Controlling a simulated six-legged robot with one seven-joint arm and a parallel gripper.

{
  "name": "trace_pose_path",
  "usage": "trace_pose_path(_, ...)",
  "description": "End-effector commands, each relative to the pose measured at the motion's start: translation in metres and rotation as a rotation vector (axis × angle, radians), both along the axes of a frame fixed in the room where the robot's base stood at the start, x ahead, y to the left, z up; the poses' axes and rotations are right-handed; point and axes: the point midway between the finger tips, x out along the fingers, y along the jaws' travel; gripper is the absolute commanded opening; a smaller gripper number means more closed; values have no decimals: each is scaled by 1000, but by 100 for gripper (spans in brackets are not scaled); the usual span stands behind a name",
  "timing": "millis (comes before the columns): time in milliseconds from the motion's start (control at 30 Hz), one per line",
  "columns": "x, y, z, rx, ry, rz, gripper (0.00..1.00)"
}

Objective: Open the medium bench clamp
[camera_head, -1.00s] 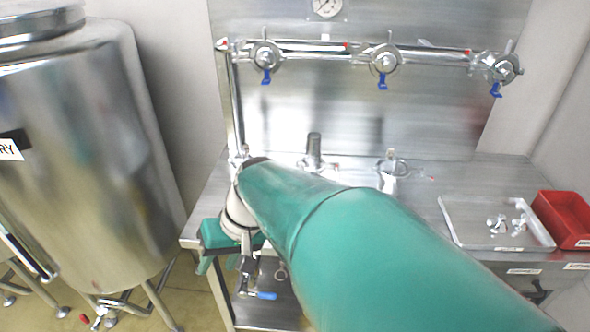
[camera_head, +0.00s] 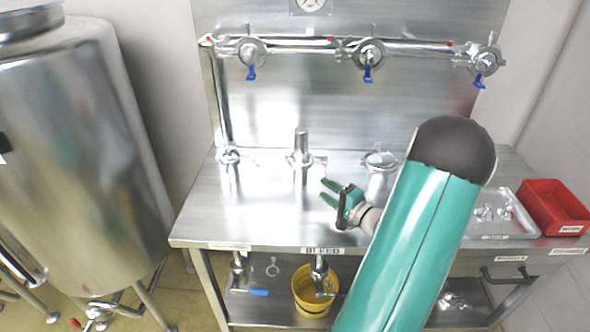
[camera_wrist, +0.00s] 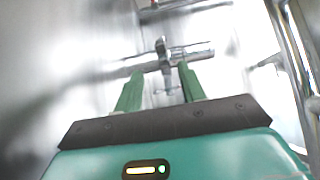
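Clamped metal fittings stand in a row on the steel bench (camera_head: 210,212). A small one (camera_head: 229,156) is at left, a taller capped post (camera_head: 301,150) in the middle, and a wide ring clamp (camera_head: 380,160) at right, partly behind my arm. I cannot tell for certain which is the medium bench clamp. My gripper (camera_head: 324,192) is open and empty over the bench, in front of the middle post, its green fingers pointing left. In the wrist view, my fingers (camera_wrist: 160,82) are apart. A metal clamp with a crossing rod (camera_wrist: 166,55) shows beyond their tips, seemingly apart from them.
A pipe manifold (camera_head: 300,44) with blue-handled valves runs along the back panel. A tray of small fittings (camera_head: 497,212) and a red bin (camera_head: 553,208) are at right. A yellow bucket (camera_head: 313,293) is below the bench edge. A large tank (camera_head: 75,170) stands left.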

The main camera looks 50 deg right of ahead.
Motion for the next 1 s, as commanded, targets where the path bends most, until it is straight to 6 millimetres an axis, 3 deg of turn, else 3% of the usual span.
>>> trace_pose_path(167,14,-2,0,0,-4,-3,40)
trace_pose_path(700,114,-7,0,2,-3,-1,40)
trace_pose_path(1000,137,-9,0,0,-2,-1,40)
